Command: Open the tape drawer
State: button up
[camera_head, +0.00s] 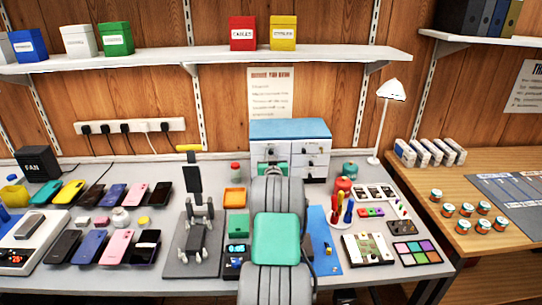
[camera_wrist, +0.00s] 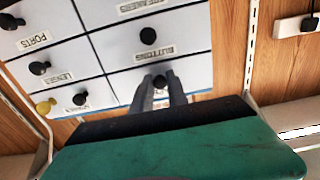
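The drawer cabinet (camera_head: 318,175) has white drawer fronts, dark knobs and a blue top, and stands at the back of the desk. My gripper reaches its left side in the head view, where my arm hides part of the fronts. The wrist view shows the cabinet (camera_wrist: 120,52) upside down, with labels such as BUTTONS, LENSES and PORTS. There my gripper (camera_wrist: 161,80) has its two grey fingers closed around a dark knob (camera_wrist: 160,81) of the drawer beside BUTTONS. That drawer's label is hidden behind my gripper. The drawer front looks flush.
A red pot (camera_head: 343,185), a teal pot (camera_head: 350,170) and a white lamp (camera_head: 391,90) stand right of the cabinet. An orange tray (camera_head: 235,198) lies to its left. A wall shelf (camera_head: 200,60) runs above. Phones and tools crowd the desk.

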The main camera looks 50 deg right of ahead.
grip_shut()
dwell(0.9)
